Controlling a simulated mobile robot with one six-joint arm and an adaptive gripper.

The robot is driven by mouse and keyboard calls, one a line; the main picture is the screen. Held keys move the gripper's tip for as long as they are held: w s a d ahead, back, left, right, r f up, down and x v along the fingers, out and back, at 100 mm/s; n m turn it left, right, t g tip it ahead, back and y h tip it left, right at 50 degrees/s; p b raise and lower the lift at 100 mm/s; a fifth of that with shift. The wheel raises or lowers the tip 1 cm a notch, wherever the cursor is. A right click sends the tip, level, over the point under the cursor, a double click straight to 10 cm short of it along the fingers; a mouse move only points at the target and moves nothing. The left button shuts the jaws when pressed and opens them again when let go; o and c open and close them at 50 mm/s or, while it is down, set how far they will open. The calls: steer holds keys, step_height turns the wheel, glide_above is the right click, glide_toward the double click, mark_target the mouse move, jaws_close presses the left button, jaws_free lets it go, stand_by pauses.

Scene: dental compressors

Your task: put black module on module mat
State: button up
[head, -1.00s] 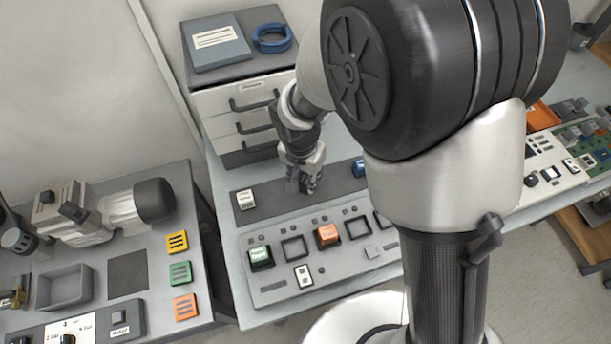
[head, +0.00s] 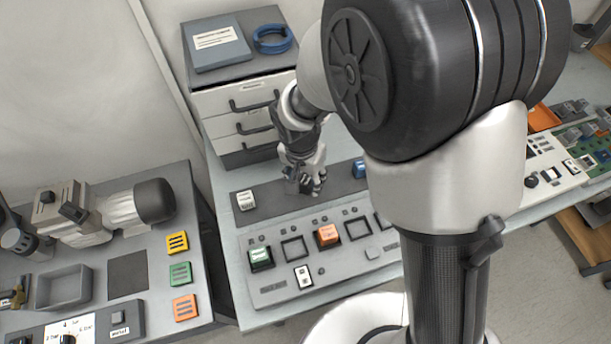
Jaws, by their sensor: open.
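My gripper (head: 306,188) is open, its dark fingers spread low over the long dark grey mat (head: 275,197) at the back of the middle table. I take this strip to be the module mat. A white module (head: 246,200) stands at the mat's left end, and a blue module (head: 359,168) shows near its right part, partly behind my arm. I cannot make out the black module clearly; dark shapes at the fingers blend together, and my arm hides part of the mat.
In front of the mat lies a grey panel (head: 275,291) with square frames, a green module (head: 260,257) and an orange module (head: 327,235). A drawer cabinet (head: 235,100) stands behind. The left bench holds a motor-like unit (head: 122,208) and a grey tray (head: 63,290).

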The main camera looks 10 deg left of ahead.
mark_target(303, 185)
step_height(303, 185, up, 12)
steer(key=s+p, duration=0.1)
steer(key=p, duration=0.3)
steer(key=s+d+r+n+t, duration=0.1)
steer(key=s+d+r, duration=0.2)
steer(key=d+r, duration=0.9)
steer(key=s+d+r+n+t, duration=0.1)
steer(key=s+d+r+t, duration=0.1)
steer(key=s+d, duration=0.9)
steer(key=shift+d+r+n, duration=0.4)
steer(key=shift+r, duration=0.1)
